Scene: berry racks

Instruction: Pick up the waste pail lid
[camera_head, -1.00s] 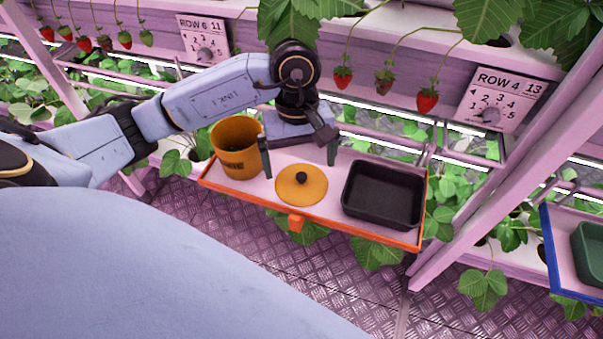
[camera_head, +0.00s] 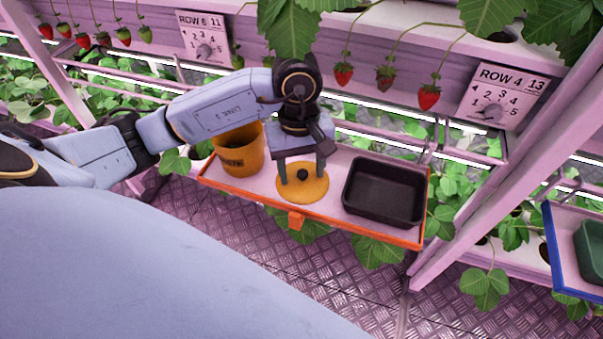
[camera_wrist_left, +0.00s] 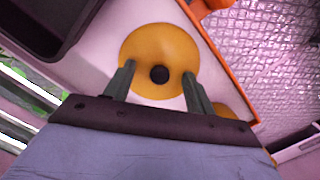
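The waste pail lid (camera_head: 302,190) is a flat orange-yellow disc with a dark round knob. It lies on the orange-edged tray between the pail and a black bin. My left gripper (camera_head: 303,180) is over the lid, with its two fingers apart on either side of the knob. In the left wrist view the lid (camera_wrist_left: 160,45) shows in full behind the fingertips (camera_wrist_left: 158,68); the knob sits between them, with clear gaps on both sides. Whether the fingertips touch the lid, I cannot tell. The orange waste pail (camera_head: 240,160) stands upright at the tray's left. My right gripper is not in view.
The tray's orange rim (camera_head: 350,226) runs along the front. The black bin (camera_head: 385,190) fills its right end. A pink post (camera_head: 510,180) stands at the right, with a blue-edged tray (camera_head: 551,250) beyond it. Strawberries and leaves hang above the tray.

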